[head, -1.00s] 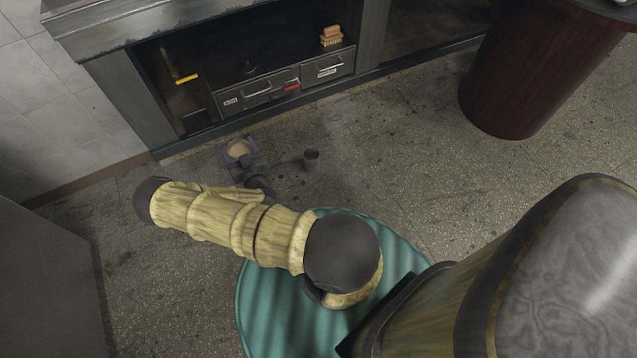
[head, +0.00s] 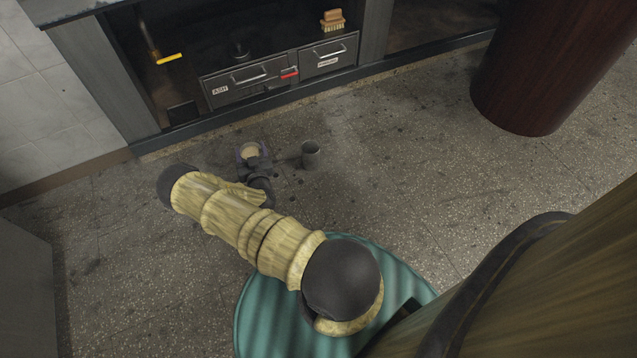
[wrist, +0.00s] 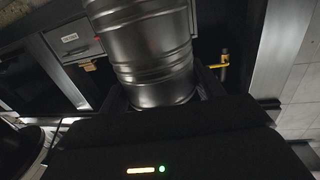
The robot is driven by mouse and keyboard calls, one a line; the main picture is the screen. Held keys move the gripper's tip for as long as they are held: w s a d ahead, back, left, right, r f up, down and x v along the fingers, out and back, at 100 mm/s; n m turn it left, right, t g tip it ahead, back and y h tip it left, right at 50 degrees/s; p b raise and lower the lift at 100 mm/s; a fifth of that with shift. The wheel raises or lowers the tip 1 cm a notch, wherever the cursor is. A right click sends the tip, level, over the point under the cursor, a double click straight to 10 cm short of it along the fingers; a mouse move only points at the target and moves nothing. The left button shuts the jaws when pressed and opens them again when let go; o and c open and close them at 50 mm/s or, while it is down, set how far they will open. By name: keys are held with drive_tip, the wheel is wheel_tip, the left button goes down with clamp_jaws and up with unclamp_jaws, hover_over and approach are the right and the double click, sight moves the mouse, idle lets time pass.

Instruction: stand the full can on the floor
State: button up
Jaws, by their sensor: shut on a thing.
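The can (wrist: 153,52) is ribbed grey metal and fills the upper middle of the wrist view. In the head view its open top (head: 250,151) shows pale tan contents. My gripper (head: 254,163) is shut on the can; the dark gripper body covers part of it in the head view. The can looks roughly upright there. The floor (head: 410,170) is grey speckled stone. The can's base is hidden, so I cannot tell whether it touches the floor.
A dark red cylinder (head: 530,70) stands back right. Floor between is clear.

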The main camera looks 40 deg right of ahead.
sight(256, 154)
drive_tip(key=f+b, duration=0.1)
drive_tip(key=d+f+b, duration=0.1)
drive_tip(key=f, duration=0.1)
drive_tip(key=w+d+f+b, duration=0.1)
drive_tip(key=f, duration=0.1)
drive_tip(key=shift+w+b, duration=0.1)
drive_tip(key=shift+b, duration=0.2)
drive_tip(key=shift+w+d+f, duration=0.1)
drive_tip(key=shift+d, duration=0.05)
wheel_tip(256, 154, down, 6)
drive_tip(key=b, duration=0.4)
drive_tip(key=shift+f, duration=0.15)
drive_tip(key=shift+f+b, duration=1.45)
drive_tip(key=shift+f, duration=0.45)
drive_tip(key=shift+f, duration=0.1)
drive_tip(key=o, duration=1.8)
